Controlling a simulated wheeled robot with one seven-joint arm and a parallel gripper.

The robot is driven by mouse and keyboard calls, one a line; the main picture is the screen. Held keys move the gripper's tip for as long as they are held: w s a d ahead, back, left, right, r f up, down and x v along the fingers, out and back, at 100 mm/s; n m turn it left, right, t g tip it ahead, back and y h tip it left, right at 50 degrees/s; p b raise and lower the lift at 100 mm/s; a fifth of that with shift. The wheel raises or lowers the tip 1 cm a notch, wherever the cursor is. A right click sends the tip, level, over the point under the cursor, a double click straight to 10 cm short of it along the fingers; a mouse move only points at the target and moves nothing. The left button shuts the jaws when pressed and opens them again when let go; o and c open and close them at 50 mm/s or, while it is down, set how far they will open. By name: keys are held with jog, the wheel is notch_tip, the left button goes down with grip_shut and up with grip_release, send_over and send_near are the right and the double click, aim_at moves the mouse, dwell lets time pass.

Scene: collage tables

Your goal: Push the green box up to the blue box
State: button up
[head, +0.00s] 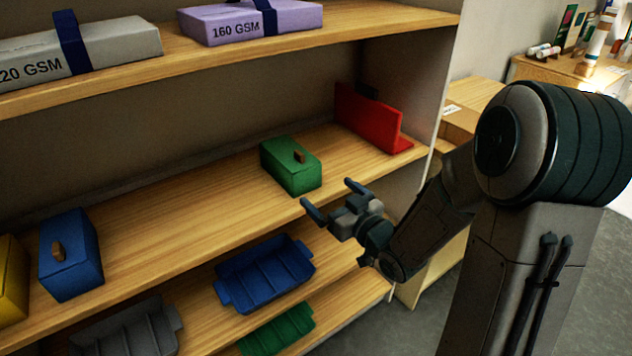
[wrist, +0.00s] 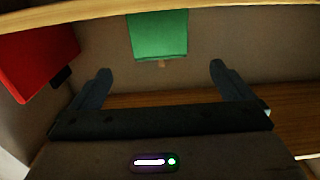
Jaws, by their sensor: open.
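In the wrist view the green box (wrist: 158,35) shows ahead, between and beyond the fingers. The blue box (head: 71,255) stands on the same shelf far to the left, with a wide stretch of bare shelf between the two. My gripper (head: 328,193) is open and empty, in front of the green box at the shelf's front edge, apart from it. Its two fingers also show in the wrist view (wrist: 160,82).
A red bookend (head: 370,118) stands right of the green box. A yellow box (head: 10,280) is beside the blue box at far left. An upper shelf (head: 350,32) hangs above.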

aim_at(306, 174)
jog(key=p+x, duration=0.1)
jog(key=x, duration=1.1)
jog(key=shift+w+a, duration=0.25)
jog(key=shift+w, duration=0.05)
jog(key=c, duration=1)
